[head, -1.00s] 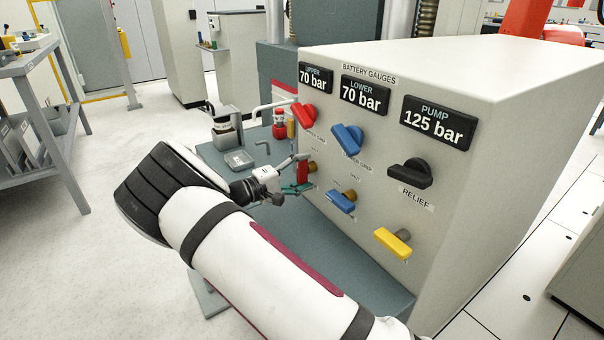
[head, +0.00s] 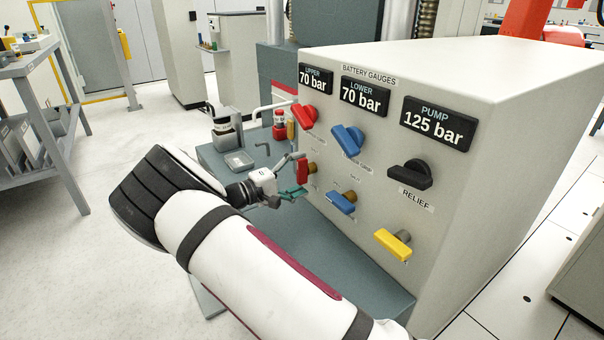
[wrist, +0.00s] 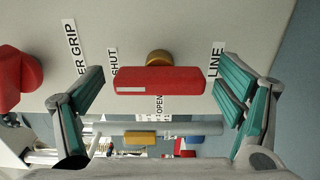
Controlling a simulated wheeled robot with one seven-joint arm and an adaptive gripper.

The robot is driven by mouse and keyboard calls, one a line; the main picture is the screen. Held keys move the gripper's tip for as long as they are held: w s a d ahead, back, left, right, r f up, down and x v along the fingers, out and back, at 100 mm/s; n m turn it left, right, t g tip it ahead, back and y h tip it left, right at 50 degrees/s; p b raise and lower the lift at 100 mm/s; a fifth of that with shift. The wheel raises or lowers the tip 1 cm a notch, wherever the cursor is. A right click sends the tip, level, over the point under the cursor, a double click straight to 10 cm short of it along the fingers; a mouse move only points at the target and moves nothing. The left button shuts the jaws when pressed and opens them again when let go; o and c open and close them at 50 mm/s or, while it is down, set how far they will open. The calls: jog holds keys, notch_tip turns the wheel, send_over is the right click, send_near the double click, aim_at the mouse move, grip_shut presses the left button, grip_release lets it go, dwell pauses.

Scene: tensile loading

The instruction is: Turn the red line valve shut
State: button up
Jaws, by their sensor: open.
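The red line valve has a red bar handle (wrist: 160,81) on a brass stem (wrist: 159,57), in the middle of the wrist view. A LINE label is on its right and SHUT and OPEN labels are close by. The same handle (head: 302,171) shows in the head view on the panel's left part. My gripper (wrist: 160,90) is open, with one teal-padded finger on each side of the handle and a visible gap to each end. In the head view my gripper (head: 296,176) is at the handle, partly hiding it.
The panel (head: 455,215) also carries a red upper knob (head: 304,116), a blue knob (head: 348,139), a black relief knob (head: 410,173), a blue lever (head: 341,203) and a yellow lever (head: 393,244). Gauges read 70, 70 and 125 bar. A grey bench (head: 345,270) lies below.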

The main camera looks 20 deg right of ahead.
jog(key=v, duration=1.1)
